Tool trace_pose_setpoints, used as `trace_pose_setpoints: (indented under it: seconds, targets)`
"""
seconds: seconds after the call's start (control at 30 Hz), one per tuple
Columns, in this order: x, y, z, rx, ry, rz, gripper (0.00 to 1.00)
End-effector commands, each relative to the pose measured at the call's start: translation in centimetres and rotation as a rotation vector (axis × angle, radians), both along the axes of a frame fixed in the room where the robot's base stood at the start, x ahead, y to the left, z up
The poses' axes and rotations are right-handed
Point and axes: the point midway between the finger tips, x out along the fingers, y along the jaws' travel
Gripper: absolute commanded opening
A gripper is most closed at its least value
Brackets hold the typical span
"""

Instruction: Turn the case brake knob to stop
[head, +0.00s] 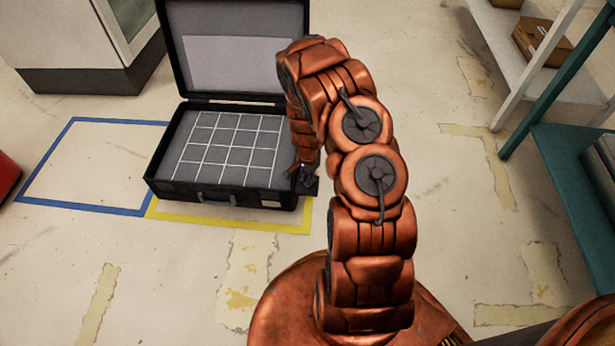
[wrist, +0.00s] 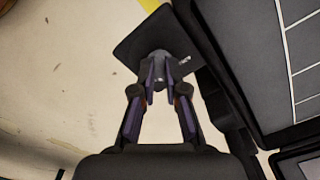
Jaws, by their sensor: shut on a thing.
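The open black case (head: 222,195) stands on the floor with its lid (head: 235,60) raised; a grey tray with a white grid fills its base. My gripper (head: 307,175) is at the case's front right corner. In the wrist view my gripper (wrist: 160,88) is shut on the small dark brake knob (wrist: 159,65), its two fingers on either side. The knob sits on a flat black plate (wrist: 135,45) beside the case wall (wrist: 215,75). My fingers hide part of the knob. Its exact turn angle is hard to tell. Part of the case also shows at the right there.
A yellow floor outline (head: 240,225) lies under the case, and a blue outline (head: 85,207) is to its left. A cabinet (head: 85,45) stands behind at the left. A shelf (head: 575,135) with boxes stands at the right. The floor in front is clear.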

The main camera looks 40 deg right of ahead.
Motion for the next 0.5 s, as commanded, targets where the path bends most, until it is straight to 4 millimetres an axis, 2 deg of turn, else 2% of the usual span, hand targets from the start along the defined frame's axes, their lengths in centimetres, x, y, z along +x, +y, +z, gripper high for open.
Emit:
trace_pose_setpoints:
  seconds: [0.2, 0.5]
  targets:
    - [-0.09, 0.09, -0.04, 0.001, 0.002, -0.101, 0.00]
    - [-0.06, 0.09, -0.04, 0.001, 0.002, -0.156, 0.00]
